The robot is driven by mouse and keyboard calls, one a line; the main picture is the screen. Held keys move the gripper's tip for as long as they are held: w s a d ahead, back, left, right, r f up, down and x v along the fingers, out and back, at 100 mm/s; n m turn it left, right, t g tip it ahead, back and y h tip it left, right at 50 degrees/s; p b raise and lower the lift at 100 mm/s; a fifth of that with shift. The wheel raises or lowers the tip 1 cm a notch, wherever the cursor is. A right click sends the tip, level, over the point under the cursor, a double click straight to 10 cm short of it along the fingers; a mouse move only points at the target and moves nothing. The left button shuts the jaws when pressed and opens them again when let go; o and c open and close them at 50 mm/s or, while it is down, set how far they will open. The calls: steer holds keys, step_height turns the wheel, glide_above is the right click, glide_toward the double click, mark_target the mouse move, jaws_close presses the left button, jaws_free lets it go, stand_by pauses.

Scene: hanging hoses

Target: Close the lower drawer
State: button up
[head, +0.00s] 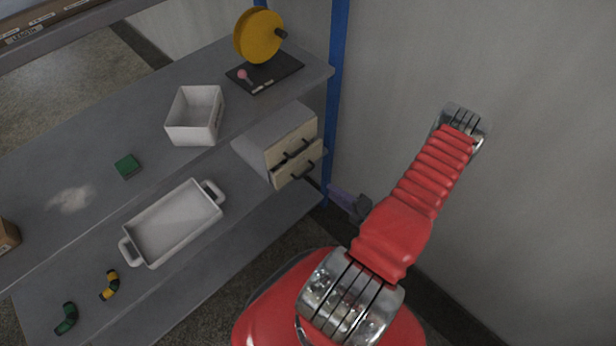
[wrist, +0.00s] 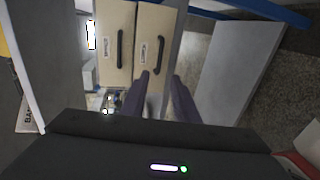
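A small grey cabinet (head: 262,136) with pale wooden drawer fronts stands at the right end of the shelving. The upper drawer (head: 291,143) has a dark handle. The lower drawer (head: 298,164) stands out a little past the upper one. In the wrist view the fronts are turned sideways: the upper drawer (wrist: 115,45) is left and the lower drawer (wrist: 157,40) right, its dark handle (wrist: 160,54) near my fingers. My gripper (wrist: 161,78) is open and empty, its fingers apart in front of the lower drawer. Whether a fingertip touches it I cannot tell.
A blue post (head: 337,90) rises right of the cabinet. A white box (head: 194,118) and a yellow reel (head: 258,36) stand on the shelf above. A white tray (head: 172,225) lies to the left. Open floor lies in front.

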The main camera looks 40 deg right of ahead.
steer(key=x, duration=1.3)
steer(key=shift+w, duration=0.35)
steer(key=shift+f, duration=0.1)
steer(key=shift+c, duration=0.4)
jaws_close()
